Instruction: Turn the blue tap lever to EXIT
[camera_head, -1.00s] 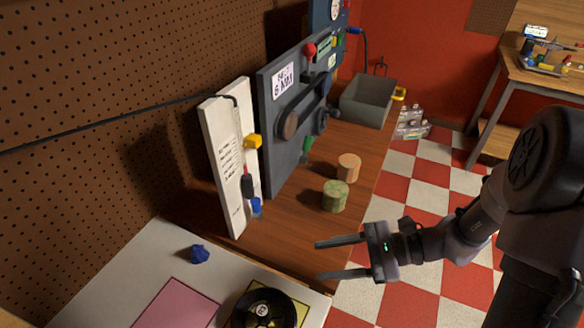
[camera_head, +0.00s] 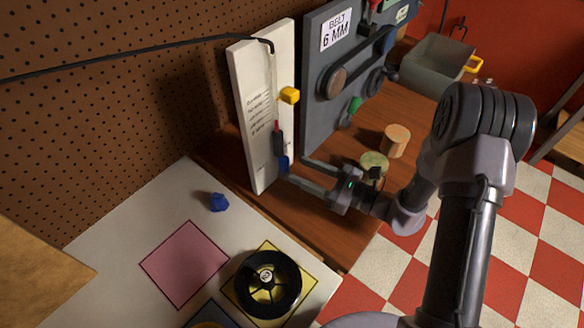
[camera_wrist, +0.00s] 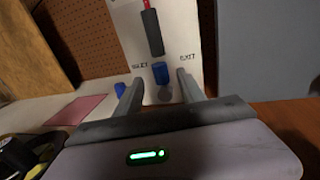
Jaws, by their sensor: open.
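The blue tap lever (camera_head: 284,163) is low on the white upright board (camera_head: 250,130). In the wrist view the lever (camera_wrist: 160,73) stands roughly upright between a left label, hard to read, and the EXIT label (camera_wrist: 187,57) on its right. A grey round part (camera_wrist: 165,95) shows just below it. My gripper (camera_head: 294,171) is open in front of the board. In the wrist view its fingers (camera_wrist: 159,84) stand to the left and right of the lever, with gaps showing. I cannot tell how far the tips are from the board.
A dark panel (camera_head: 315,100) stands right of the board. A green-topped cylinder (camera_head: 374,162) and a wooden cylinder (camera_head: 396,140) stand behind my gripper. A blue lump (camera_head: 218,202), a pink square (camera_head: 184,263) and a black rotor (camera_head: 267,283) are on the white table.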

